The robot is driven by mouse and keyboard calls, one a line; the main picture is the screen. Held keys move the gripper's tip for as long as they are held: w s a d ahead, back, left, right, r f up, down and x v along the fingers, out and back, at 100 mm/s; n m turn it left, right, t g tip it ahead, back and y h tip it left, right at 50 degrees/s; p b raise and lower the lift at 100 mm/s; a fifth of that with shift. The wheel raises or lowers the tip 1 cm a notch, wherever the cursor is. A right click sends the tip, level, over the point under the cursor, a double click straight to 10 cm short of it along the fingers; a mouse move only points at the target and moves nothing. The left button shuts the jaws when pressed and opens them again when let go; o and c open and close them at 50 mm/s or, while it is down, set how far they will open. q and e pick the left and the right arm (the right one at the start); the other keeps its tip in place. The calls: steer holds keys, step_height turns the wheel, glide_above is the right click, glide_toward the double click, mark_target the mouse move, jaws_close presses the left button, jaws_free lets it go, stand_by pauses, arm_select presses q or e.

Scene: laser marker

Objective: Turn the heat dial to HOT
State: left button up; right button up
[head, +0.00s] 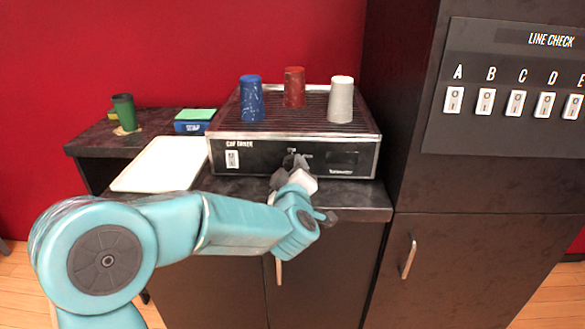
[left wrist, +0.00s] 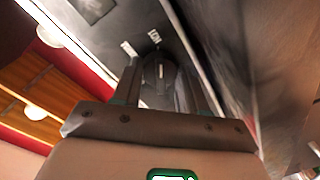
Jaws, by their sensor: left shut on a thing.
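The cup warmer (head: 225,158) is a black box with a ribbed top on the counter, its front facing me. Its dark heat dial (left wrist: 160,72) shows in the left wrist view as a round knob with a pale pointer mark. Small white labels (left wrist: 153,37) sit on the panel beyond it; I cannot read them surely. My left gripper (head: 290,165) is at the middle of the front panel. In the left wrist view its fingers (left wrist: 158,85) stand either side of the dial and are shut on it. In the head view the gripper hides most of the dial.
Blue (head: 251,98), red (head: 294,87) and white (head: 341,99) cups stand upside down on the warmer. A pale tray (head: 160,165), green cup (head: 124,112) and sponge box (head: 194,121) are left. A tall cabinet (head: 480,190) bounds the right.

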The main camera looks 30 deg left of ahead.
stand_by(0.4)
arm_select(q)
steer(key=o, duration=1.1)
steer(key=shift+c, duration=0.2)
steer(key=v, duration=1.6)
steer(key=shift+p, duration=0.3)
steer(key=shift+s, duration=0.15)
